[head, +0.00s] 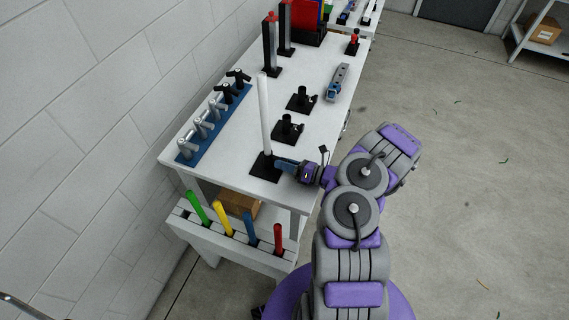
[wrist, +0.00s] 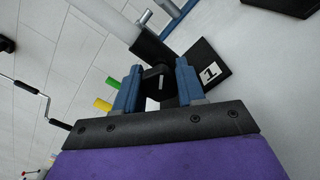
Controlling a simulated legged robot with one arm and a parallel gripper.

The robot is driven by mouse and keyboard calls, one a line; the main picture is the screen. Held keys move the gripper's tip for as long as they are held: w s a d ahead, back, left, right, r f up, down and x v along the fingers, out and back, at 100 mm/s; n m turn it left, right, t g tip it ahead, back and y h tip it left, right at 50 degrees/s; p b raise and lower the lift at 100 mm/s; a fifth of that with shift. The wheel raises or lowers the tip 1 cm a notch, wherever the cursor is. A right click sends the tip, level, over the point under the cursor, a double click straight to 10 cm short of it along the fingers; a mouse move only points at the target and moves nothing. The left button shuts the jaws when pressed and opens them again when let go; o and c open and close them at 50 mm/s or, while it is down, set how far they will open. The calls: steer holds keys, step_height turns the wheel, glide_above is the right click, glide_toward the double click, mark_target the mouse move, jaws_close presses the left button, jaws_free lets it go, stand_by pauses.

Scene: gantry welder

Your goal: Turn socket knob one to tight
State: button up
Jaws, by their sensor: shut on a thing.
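Socket one is a black holder on a square black base (head: 262,174) at the near end of the white bench. Its base (wrist: 222,68) carries a white "1" label in the wrist view. A long white rod (head: 264,110) stands upright in this socket; its lower part (wrist: 105,22) also shows in the wrist view. My gripper (head: 279,164) reaches the socket from the right. In the wrist view, the blue fingers of my gripper (wrist: 158,72) are shut on the black knob (wrist: 156,84) at the socket's side. The knob's turn angle is hard to tell.
Two more black sockets (head: 287,131) (head: 301,101) stand empty farther along the bench. A blue rack (head: 187,153) with several grey and black clamps is at left. A white rack (head: 231,243) with colored handles hangs in front. Open floor lies right.

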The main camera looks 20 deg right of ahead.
steer(key=shift+w+d+r, duration=0.15)
steer(key=shift+w+r, duration=0.05)
steer(key=shift+r, duration=0.05)
steer(key=o, duration=1.1)
steer(key=shift+f, duration=0.15)
steer(key=shift+c, duration=0.2)
steer(key=shift+s, duration=0.1)
steer(key=p+v, duration=0.2)
steer(key=v, duration=1.5)
steer(key=shift+d, duration=0.2)
steer(key=shift+s, duration=0.1)
